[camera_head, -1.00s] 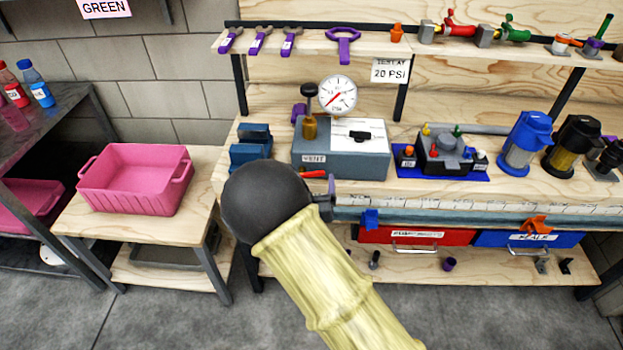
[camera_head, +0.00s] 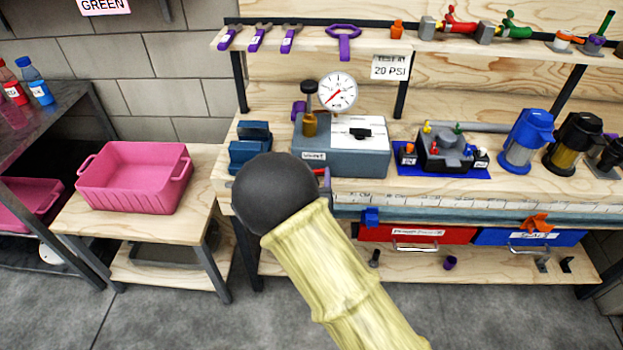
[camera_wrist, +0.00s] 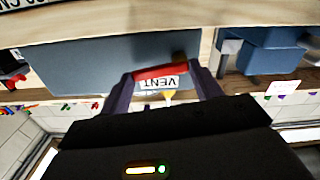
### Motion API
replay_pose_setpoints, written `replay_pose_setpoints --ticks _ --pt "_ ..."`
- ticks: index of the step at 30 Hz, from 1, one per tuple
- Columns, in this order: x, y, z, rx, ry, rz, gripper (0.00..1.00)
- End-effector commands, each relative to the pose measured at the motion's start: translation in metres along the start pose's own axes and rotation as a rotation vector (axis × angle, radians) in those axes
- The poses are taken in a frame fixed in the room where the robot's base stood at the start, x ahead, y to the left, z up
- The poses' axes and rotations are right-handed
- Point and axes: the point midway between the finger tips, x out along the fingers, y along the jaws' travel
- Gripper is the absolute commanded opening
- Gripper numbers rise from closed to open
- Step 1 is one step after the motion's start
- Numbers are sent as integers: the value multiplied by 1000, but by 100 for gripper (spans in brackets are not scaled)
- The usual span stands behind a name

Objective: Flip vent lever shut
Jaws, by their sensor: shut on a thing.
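The grey-blue test box (camera_head: 345,165) with a VENT label (camera_head: 314,156) stands on the workbench. In the wrist view the red vent lever (camera_wrist: 160,71) lies crosswise in front of the box, near the upside-down VENT label (camera_wrist: 160,82). My gripper (camera_wrist: 163,76) has its dark purple fingers at the two ends of the lever and is shut on it. In the head view my dark wrist and yellow sleeve hide most of the gripper and lever. Only a finger bit (camera_head: 327,180) and a sliver of red show beside the wrist.
A pressure gauge (camera_head: 338,91) and a brass post with a black knob (camera_head: 310,88) rise from the box. A blue vise-like block (camera_head: 250,145) stands to its left. A black pump on a blue mat (camera_head: 480,173) is to its right.

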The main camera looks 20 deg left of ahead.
Motion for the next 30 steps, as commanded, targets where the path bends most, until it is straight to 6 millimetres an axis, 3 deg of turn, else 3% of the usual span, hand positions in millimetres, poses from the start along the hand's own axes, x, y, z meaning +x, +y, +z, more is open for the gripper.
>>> replay_pose_setpoints --ticks 8,18,19,21,30 --pt "0 0 7 162 2 0 41" --pt "0 0 5 177 0 -1 41" --pt "0 0 5 177 0 -1 69" --pt "0 0 5 177 0 -1 83" --pt "0 0 5 175 1 0 85"
